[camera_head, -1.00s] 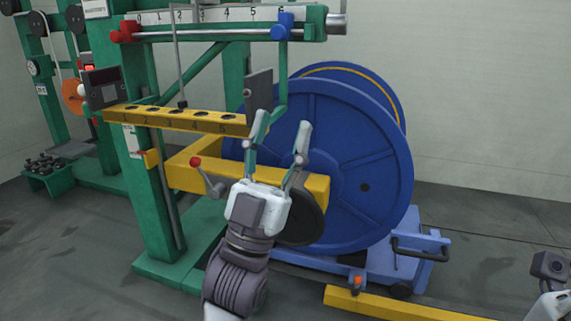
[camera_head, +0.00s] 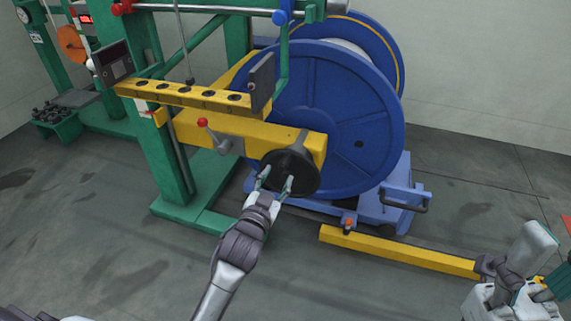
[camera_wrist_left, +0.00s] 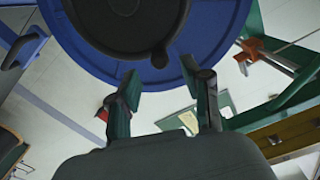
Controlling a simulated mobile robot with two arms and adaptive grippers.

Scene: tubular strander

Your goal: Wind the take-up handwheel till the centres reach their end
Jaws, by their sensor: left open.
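The take-up handwheel is a dark round disc (camera_head: 290,165) on the end of the yellow beam (camera_head: 245,132), in front of the big blue reel (camera_head: 345,110). The centres are not clearly seen. My right gripper (camera_head: 530,285) is at the lower right; its fingers are partly hidden.
Green uprights (camera_head: 165,160) stand left. The front floor is clear.

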